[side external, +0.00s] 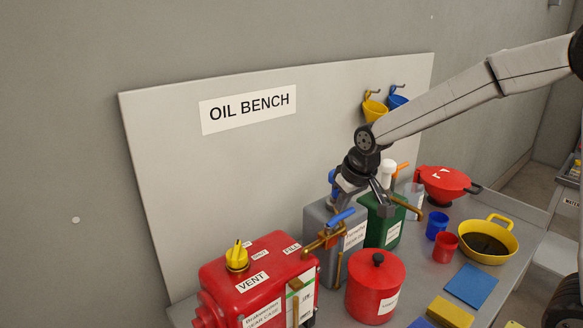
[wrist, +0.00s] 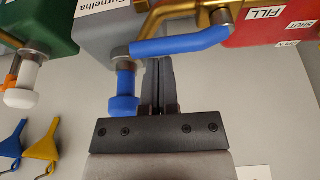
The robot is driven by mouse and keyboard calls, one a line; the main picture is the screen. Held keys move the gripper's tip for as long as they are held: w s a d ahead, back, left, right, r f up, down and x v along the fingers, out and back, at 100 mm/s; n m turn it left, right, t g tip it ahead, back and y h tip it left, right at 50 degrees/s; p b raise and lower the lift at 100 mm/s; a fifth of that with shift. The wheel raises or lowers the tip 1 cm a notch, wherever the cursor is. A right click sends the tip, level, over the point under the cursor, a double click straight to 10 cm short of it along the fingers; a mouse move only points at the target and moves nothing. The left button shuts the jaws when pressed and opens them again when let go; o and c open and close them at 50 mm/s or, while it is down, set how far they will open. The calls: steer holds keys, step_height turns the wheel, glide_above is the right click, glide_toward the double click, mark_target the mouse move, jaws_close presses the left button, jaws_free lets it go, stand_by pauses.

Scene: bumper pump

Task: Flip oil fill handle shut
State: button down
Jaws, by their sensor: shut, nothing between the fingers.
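The blue lever handle (side external: 341,217) sits on a brass valve (side external: 322,240) between the red tank (side external: 262,280) and the grey can (side external: 318,213). In the wrist view the blue handle (wrist: 180,43) crosses near the top, close to the fingertips. My gripper (side external: 384,203) is above the cans, beside the handle in the side view. Its shut fingers (wrist: 158,66) hold nothing, and the handle partly hides their tips. Whether they touch the handle I cannot tell. The FILL label (wrist: 263,14) and SHUT label (wrist: 300,25) are on the red tank.
A blue knob (wrist: 122,95) stands close beside my fingers. The green can (side external: 384,228) has a white cap. A red canister (side external: 375,288), red funnel (side external: 443,183), cups and a yellow oil pan (side external: 486,240) crowd the bench. The back board rises behind.

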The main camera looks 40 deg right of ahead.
steer(key=shift+s+m+h, duration=0.3)
steer(key=shift+s+m, duration=0.15)
steer(key=shift+m, duration=0.45)
steer(key=shift+s+m+h, duration=0.4)
steer(key=shift+s+m, duration=0.25)
steer(key=shift+m, duration=0.65)
steer(key=s+a+m+g+h, duration=0.2)
steer(key=s+a+m+g, duration=0.1)
steer(key=m, duration=0.9)
steer(key=shift+s+a+g, duration=0.3)
steer(key=shift+s+a, duration=0.3)
steer(key=shift+s, duration=0.2)
steer(key=shift+d, duration=0.15)
